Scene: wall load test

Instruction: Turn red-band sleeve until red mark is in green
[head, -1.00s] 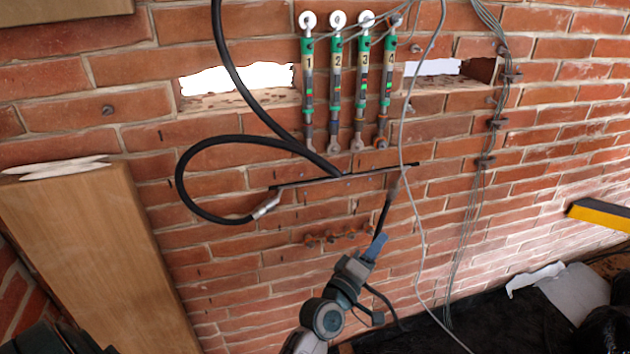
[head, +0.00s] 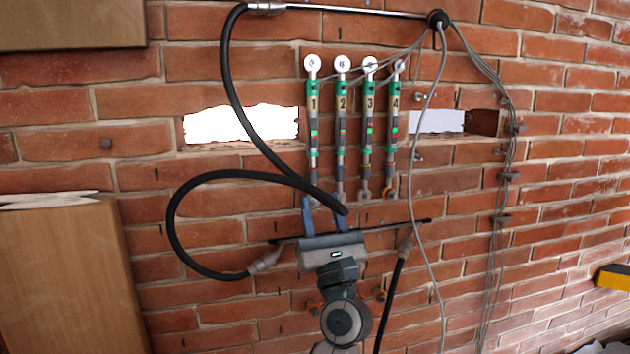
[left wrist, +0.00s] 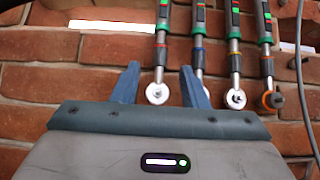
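Several numbered vertical rods hang on the brick wall, with green collars and small coloured windows. Rod 1 (head: 313,120) is leftmost, then rod 2 (head: 341,120), rod 3 (head: 368,120) and rod 4 (head: 393,120). In the left wrist view, rod 1 (left wrist: 161,55) seems to carry a thin reddish band on its grey lower sleeve; its window shows red and green, too small to read exactly. My left gripper (head: 322,206) is open below the rods. In the left wrist view its blue fingers (left wrist: 160,78) appear either side of rod 1's lower end; contact cannot be told. My right gripper is not in view.
A thick black hose (head: 180,215) loops left of my arm. A thin dark bar (head: 400,226) crosses behind my gripper. Grey cables (head: 428,110) hang right of rod 4. A wooden panel (head: 65,280) stands at left, and a yellow-black object (head: 612,277) is at far right.

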